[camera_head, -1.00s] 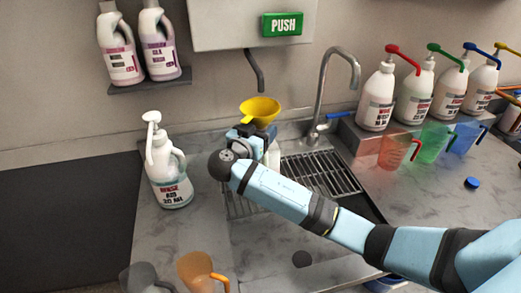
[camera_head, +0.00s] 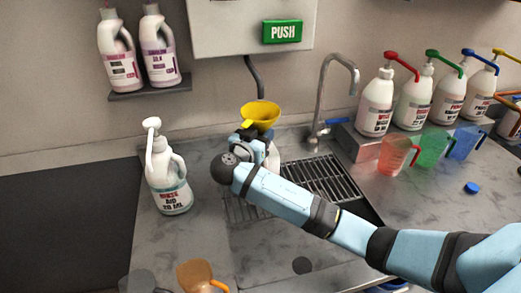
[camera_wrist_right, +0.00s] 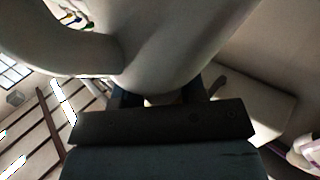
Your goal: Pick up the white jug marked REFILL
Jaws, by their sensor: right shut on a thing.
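A white jug (camera_head: 273,160) stands at the back of the sink area, mostly hidden behind my right gripper and wrist. A yellow funnel (camera_head: 259,114) sits at its top. In the right wrist view, a pale, rounded body and handle, likely the same jug (camera_wrist_right: 185,35), fill the upper middle, right at the jaws. No REFILL marking is readable on it. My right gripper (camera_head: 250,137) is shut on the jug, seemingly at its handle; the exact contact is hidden. Its jaws also show in the right wrist view (camera_wrist_right: 160,100). My left gripper is not in view.
A white pump bottle (camera_head: 168,185) stands left of my gripper. A curved tap (camera_head: 322,95) and drain grate (camera_head: 325,177) lie to the right. Several pump bottles and coloured measuring jugs stand farther right. An orange jug (camera_head: 197,276) is at the front. A dispenser hangs above.

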